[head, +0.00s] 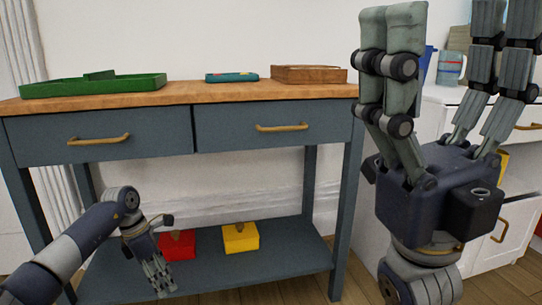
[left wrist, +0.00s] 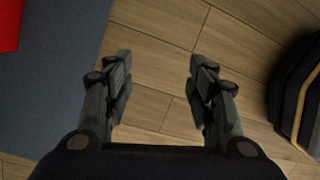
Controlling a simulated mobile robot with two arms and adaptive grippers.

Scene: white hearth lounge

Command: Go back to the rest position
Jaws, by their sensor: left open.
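My left gripper (head: 160,278) reaches down in front of the lower shelf of the blue-grey console table, at the lower left of the head view. In the left wrist view the left gripper (left wrist: 161,88) is open and empty, its two fingers apart above the wooden floor. My right gripper (head: 446,42) stands large at the right of the head view, fingers pointing up and spread apart, with nothing between them.
The console table (head: 230,133) carries a green tray (head: 95,87), a teal item (head: 231,77) and a wooden box (head: 309,75). A red block (head: 181,246) and a yellow block (head: 241,238) sit on its lower shelf. A white cabinet (head: 520,215) stands at right.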

